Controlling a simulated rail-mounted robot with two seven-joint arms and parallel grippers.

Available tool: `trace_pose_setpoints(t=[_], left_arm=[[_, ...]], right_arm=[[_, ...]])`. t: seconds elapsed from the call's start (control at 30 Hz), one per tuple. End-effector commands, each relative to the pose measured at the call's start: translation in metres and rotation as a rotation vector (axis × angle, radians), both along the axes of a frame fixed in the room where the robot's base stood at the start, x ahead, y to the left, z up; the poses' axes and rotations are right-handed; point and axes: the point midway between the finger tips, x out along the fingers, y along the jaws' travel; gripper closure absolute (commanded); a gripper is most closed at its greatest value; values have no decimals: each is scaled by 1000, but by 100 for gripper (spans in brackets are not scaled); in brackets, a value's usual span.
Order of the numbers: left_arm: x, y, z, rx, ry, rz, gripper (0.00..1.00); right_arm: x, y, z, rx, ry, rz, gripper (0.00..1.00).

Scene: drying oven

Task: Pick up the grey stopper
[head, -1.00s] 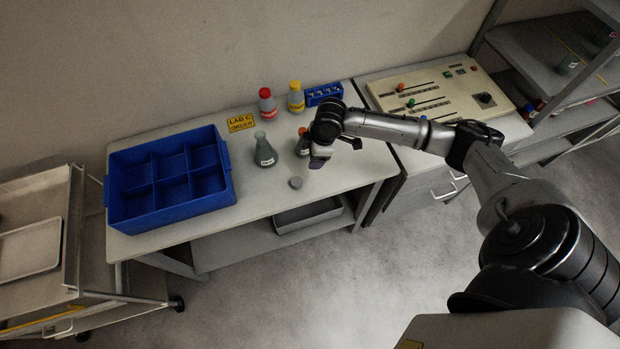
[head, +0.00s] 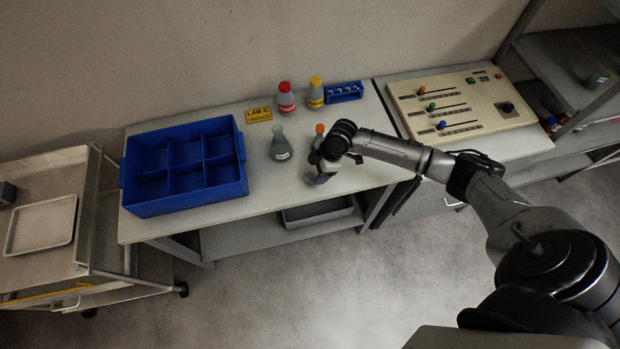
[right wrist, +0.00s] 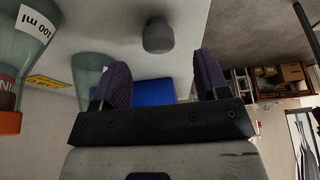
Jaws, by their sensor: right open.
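The grey stopper (right wrist: 158,36) stands on the pale bench top. In the right wrist view it is a short dark-grey cylinder beyond the fingertips, roughly centred between them. My right gripper (right wrist: 160,78) is open with nothing between its two purple-grey fingers. It does not appear to touch the stopper. In the head view my right gripper (head: 320,178) is low over the bench's front part, right of the greenish flask (head: 281,146). There I cannot clearly tell the stopper from the fingers. My left gripper is not in view.
An orange-capped bottle (head: 319,131) stands close behind my right gripper. Red-capped (head: 286,100) and yellow-capped (head: 315,94) bottles and a blue rack (head: 344,92) are at the back. A blue divided crate (head: 184,202) is left; a control panel (head: 460,105) is right.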

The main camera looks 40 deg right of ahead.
Motion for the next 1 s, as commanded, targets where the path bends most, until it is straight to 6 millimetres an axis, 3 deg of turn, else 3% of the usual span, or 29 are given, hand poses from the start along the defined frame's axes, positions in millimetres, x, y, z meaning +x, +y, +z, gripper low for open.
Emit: trace_pose_setpoints(t=[0.23, 0.6, 0.9, 1.0], left_arm=[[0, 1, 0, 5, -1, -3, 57], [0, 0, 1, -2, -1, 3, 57], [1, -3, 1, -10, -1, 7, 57], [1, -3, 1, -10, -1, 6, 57]], right_arm=[[3, 5, -12, 1, 0, 0, 32], [12, 19, -50, 1, 1, -1, 32], [12, 20, -53, 0, 0, 1, 32], [12, 20, -53, 0, 0, 0, 40]])
